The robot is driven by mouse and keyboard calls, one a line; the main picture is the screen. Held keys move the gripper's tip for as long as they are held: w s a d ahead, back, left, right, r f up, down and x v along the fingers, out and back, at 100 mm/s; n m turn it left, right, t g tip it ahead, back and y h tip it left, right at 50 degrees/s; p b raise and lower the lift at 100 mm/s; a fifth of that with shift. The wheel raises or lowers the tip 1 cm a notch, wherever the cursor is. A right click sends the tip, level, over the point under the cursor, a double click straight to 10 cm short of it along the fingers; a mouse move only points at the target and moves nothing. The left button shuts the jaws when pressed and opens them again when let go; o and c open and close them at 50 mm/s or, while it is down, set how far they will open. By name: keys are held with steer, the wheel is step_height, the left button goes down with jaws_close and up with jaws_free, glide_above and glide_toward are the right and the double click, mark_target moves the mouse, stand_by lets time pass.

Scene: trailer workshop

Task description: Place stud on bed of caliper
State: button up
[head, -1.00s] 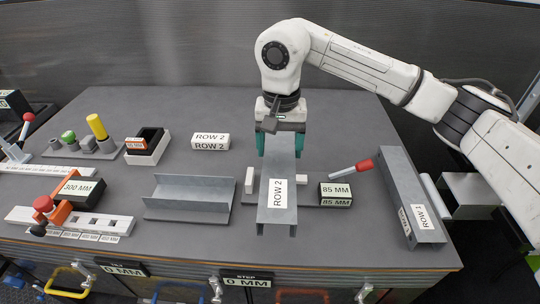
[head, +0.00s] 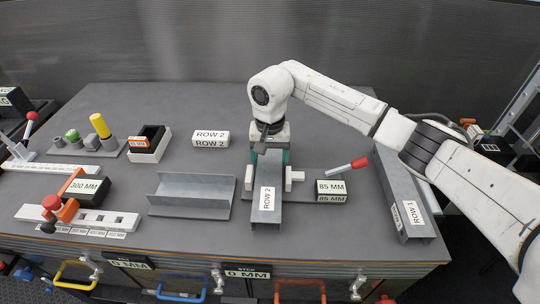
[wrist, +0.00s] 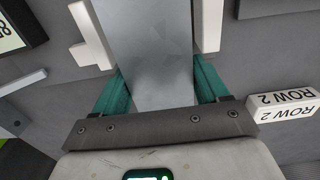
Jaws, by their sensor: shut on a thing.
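My gripper (head: 270,156) is shut on the far end of a grey metal stud (head: 266,190) labelled ROW 2. The stud points toward the table's front edge and lies across the caliper, between its two white jaws (head: 249,178). The caliper's grey bed (head: 307,194) shows to the right of the stud, with an 85 MM display (head: 330,187) and a red-tipped lever (head: 345,167). In the wrist view the stud (wrist: 150,45) runs between the green fingers, with a white jaw on each side. The bed under the stud is hidden, so I cannot tell whether they touch.
A second stud (head: 405,195) labelled ROW 1 lies at the right. An empty grey channel (head: 190,196) lies left of the caliper. A white ROW 2 block (head: 210,138) stands behind. A 300 MM device (head: 85,188) stands at far left.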

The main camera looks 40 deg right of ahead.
steer(key=shift+f, duration=0.1)
steer(key=o, duration=1.3)
step_height(320, 180, up, 12)
steer(key=b, duration=0.3)
